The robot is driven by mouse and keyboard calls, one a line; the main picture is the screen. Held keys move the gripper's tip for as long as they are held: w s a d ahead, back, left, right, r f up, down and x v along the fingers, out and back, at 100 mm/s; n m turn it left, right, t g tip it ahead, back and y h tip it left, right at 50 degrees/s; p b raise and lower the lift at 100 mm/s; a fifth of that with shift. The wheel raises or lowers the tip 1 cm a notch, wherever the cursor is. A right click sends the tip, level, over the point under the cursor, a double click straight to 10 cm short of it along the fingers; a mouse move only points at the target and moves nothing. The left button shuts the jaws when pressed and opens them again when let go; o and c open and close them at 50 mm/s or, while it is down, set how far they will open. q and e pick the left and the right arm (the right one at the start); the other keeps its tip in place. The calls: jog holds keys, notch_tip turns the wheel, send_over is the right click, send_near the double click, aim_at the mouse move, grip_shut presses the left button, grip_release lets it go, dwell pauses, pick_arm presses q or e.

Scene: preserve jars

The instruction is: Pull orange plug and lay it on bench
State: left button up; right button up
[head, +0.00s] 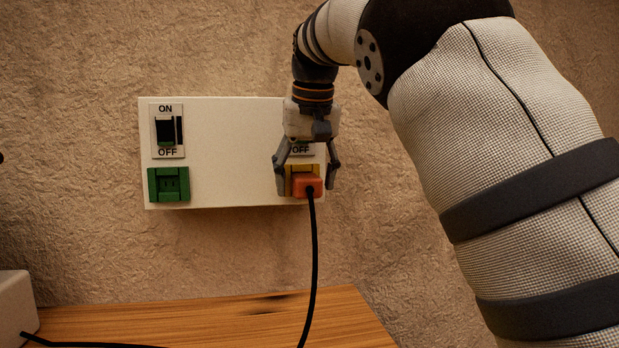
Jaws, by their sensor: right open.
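The orange plug (308,186) sits in the yellow socket (290,171) at the lower right of the white wall panel (225,150). A black cord hangs from the plug down to the wooden bench (200,320). My right gripper (307,188) points down with its fingers open, one on each side of the plug and socket. I cannot tell whether a finger touches the plug. The gripper covers most of the switch above the yellow socket; part of its OFF label shows. My left gripper is not in view.
A green socket (169,184) with an ON/OFF switch (166,131) above it is at the panel's left. A pale box (15,303) stands at the bench's left, with a black cord (85,344) along the front. The middle of the bench is mostly clear.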

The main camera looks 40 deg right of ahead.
aim_at(309, 178)
jog(key=c, duration=1.4)
jog(key=shift+s+a, duration=0.35)
jog(key=shift+s, duration=0.3)
jog(key=shift+s+a, duration=0.35)
jog(key=shift+s, duration=0.25)
jog(key=shift+s+a, duration=0.5)
jog(key=shift+s, duration=0.4)
jog(key=shift+s+a, duration=0.5)
jog(key=shift+s, duration=0.35)
